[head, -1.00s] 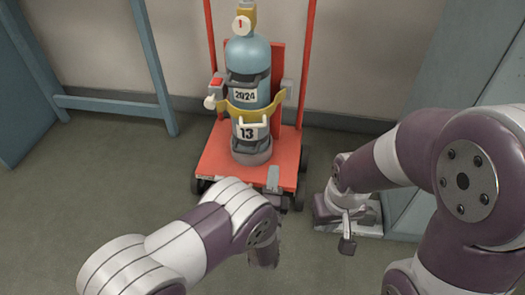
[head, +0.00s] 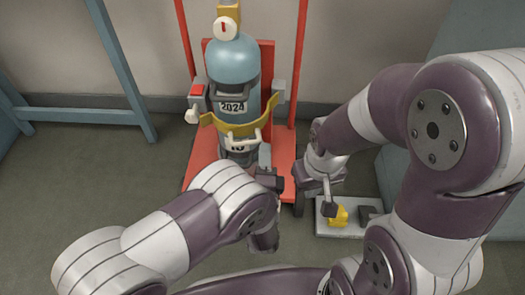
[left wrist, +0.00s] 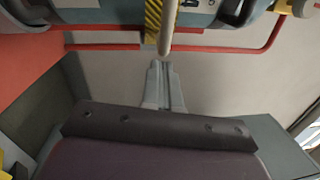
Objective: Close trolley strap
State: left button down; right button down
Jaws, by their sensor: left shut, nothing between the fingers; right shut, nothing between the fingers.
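A blue cylinder (head: 232,66) labelled 2024 stands upright on the red trolley (head: 201,165). The yellow strap (head: 232,128) curves across its front, with a pale handle (head: 243,141) in front. I cannot tell whether its right end is fastened at the grey side bracket (head: 278,91). My left gripper (head: 264,153) is shut and empty, just below the handle. In the left wrist view, its fingertips (left wrist: 159,66) are close under the handle (left wrist: 168,27); contact is unclear. The striped strap (left wrist: 153,20) shows there too. My right gripper (head: 329,208) is shut and empty, right of the trolley.
A grey plate (head: 325,229) with a yellow piece (head: 340,216) lies on the floor below my right gripper. A red-topped box (head: 197,91) is at the cylinder's left. A blue-grey frame (head: 80,115) stands left. Floor at left is clear.

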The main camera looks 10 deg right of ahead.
aim_at(243, 145)
pick_arm(q)
jog(key=shift+a+r, duration=0.1)
dwell(0.3)
jog(key=w+a+p, duration=0.2)
jog(key=a, duration=0.1)
jog(key=w+a, duration=0.1)
jog(key=shift+a+p, duration=0.35)
jog(key=shift+p, duration=0.05)
jog(key=shift+s, duration=0.1)
